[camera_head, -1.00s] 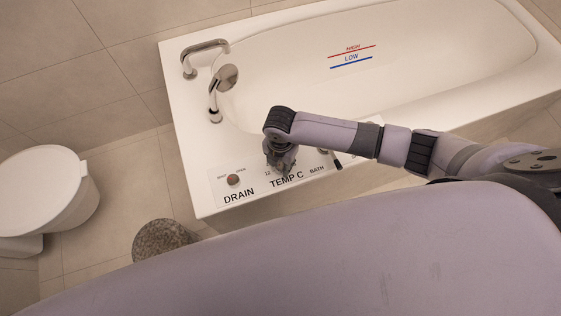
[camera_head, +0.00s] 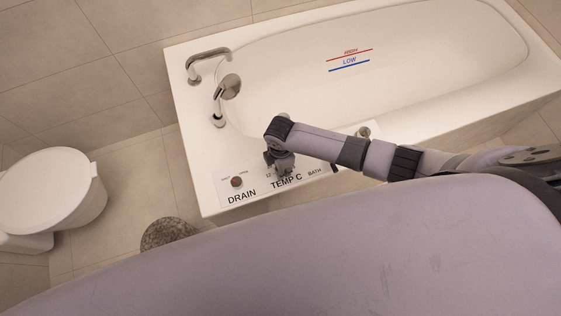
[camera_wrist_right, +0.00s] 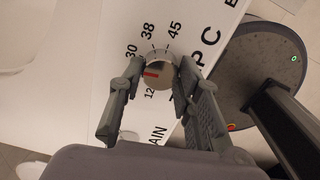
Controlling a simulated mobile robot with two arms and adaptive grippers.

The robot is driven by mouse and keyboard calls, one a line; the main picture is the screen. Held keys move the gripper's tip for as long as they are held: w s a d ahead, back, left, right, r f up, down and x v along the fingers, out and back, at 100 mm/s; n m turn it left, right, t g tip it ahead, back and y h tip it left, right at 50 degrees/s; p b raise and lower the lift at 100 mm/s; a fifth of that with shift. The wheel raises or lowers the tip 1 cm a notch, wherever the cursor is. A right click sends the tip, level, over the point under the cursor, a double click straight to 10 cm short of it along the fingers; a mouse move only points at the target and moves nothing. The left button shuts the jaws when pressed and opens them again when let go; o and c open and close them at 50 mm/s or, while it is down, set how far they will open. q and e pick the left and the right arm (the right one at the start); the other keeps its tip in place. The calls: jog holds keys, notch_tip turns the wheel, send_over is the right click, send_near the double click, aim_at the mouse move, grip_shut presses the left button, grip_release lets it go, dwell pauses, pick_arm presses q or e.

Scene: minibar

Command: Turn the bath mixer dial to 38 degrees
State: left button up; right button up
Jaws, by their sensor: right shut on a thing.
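The temperature dial (camera_wrist_right: 161,77) is a round metallic knob with a red pointer line. In the right wrist view the numbers 12, 30, 38 and 45 are printed around it. The red line points left, between 12 and 30. My right gripper (camera_wrist_right: 160,66) is shut on the dial, one finger on each side. In the head view my right gripper (camera_head: 281,166) covers the dial above the "TEMP C" label on the control panel (camera_head: 262,191). My left gripper is not in view.
The drain knob (camera_head: 237,182) sits left of my right gripper. The white bathtub (camera_head: 188,120) carries a tap (camera_head: 209,56) and hand shower (camera_head: 228,88). Another knob (camera_head: 364,132) shows behind my arm. A toilet (camera_head: 55,190) and a speckled stool (camera_head: 167,233) stand left.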

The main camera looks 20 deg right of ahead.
jog(key=m+p, duration=0.3)
jog(key=m, duration=0.2)
jog(key=shift+s+r+m, duration=0.1)
jog(key=shift+m, duration=0.2)
jog(key=m+p, duration=0.2)
jog(key=m, duration=0.1)
jog(key=shift+m+p, duration=0.5)
jog(key=shift+m, duration=0.8)
jog(key=o, duration=1.1)
jog(key=shift+o, duration=0.2)
notch_tip(320, 180, up, 12)
